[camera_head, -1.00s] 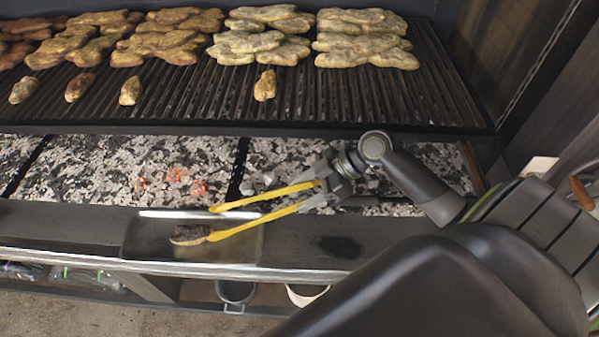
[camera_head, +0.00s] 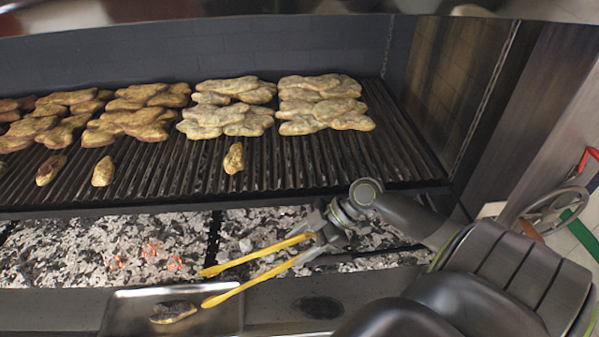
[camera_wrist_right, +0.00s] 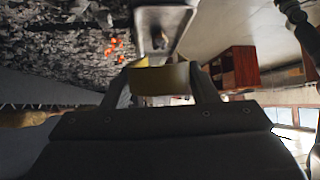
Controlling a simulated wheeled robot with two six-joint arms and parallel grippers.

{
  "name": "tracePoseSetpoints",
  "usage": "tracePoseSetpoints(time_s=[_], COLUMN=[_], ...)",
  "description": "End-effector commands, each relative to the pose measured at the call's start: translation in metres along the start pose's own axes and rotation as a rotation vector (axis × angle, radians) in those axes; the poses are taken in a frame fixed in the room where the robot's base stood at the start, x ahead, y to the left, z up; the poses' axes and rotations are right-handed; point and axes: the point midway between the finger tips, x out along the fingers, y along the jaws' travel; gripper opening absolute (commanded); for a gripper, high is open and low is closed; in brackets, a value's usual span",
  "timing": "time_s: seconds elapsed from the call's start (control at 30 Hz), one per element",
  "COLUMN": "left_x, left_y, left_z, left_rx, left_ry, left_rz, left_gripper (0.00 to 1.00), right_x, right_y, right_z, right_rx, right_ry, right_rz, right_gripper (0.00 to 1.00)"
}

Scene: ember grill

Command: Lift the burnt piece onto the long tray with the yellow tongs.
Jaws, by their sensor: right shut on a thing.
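The burnt piece (camera_head: 173,312), dark and charred, lies on the long tray (camera_head: 225,318), a shallow metal tray on the front ledge. The yellow tongs (camera_head: 262,275) are held by my right gripper (camera_head: 328,228), which is shut on their rear end. Their two tips are spread apart just right of the burnt piece, over the tray's right side, and hold nothing. In the right wrist view the yellow tongs (camera_wrist_right: 160,78) cross between my fingers, with the tray (camera_wrist_right: 178,18) beyond. My left gripper is not in view.
The grill grate (camera_head: 300,165) holds several heaps of browned meat (camera_head: 325,103) and several small single pieces (camera_head: 234,158) at its front. Ash and glowing coals (camera_head: 150,252) lie below it. The front ledge (camera_head: 290,305) is clear right of the tray, except for a dark round spot.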

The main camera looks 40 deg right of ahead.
Motion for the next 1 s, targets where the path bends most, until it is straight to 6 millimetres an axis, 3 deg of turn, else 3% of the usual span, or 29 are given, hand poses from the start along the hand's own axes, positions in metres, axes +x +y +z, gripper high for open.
tracePoseSetpoints(time_s=[0.23, 0.5, 1.0], left_x=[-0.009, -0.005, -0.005], left_y=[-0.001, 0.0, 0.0], left_z=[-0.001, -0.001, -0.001], left_rx=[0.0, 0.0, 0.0], left_ry=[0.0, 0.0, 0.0], left_rz=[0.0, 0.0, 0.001], left_gripper=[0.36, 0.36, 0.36], right_x=[0.006, 0.014, 0.014], right_y=[-0.051, -0.099, -0.106], right_z=[-0.008, -0.012, -0.014], right_rx=[0.002, 0.001, 0.0], right_ry=[0.004, 0.004, 0.001], right_rz=[-0.002, -0.001, 0.0], right_gripper=[0.47, 0.47, 0.47])
